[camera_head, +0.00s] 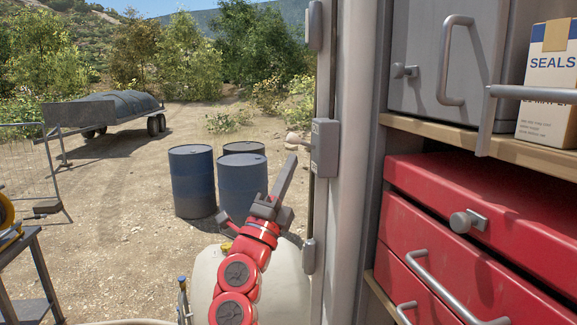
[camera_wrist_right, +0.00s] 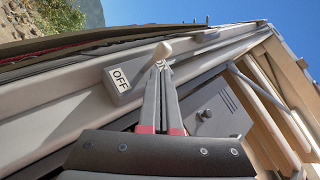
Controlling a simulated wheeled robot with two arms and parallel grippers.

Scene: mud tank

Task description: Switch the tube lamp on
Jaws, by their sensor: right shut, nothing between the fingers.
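A grey switch box (camera_head: 325,148) is fixed to the pale door post in the head view. A lever with a pale rounded knob (camera_head: 296,139) sticks out from its left side. In the right wrist view the box (camera_wrist_right: 122,78) carries an OFF label, and a second label beside the lever is partly hidden by my fingers. The knob (camera_wrist_right: 161,50) shows just beyond the fingertips. My right gripper (camera_head: 291,160) is shut and empty, its tips just below the knob; I cannot tell whether they touch. It also shows in the wrist view (camera_wrist_right: 160,70). I cannot make out the tube lamp. My left gripper is not in view.
The door post (camera_head: 350,200) stands right of my right gripper. Beyond it are a grey cabinet (camera_head: 420,55), a shelf with a SEALS box (camera_head: 550,85) and red drawers (camera_head: 450,240) with protruding handles. Blue drums (camera_head: 192,180) and a trailer (camera_head: 95,112) stand outside.

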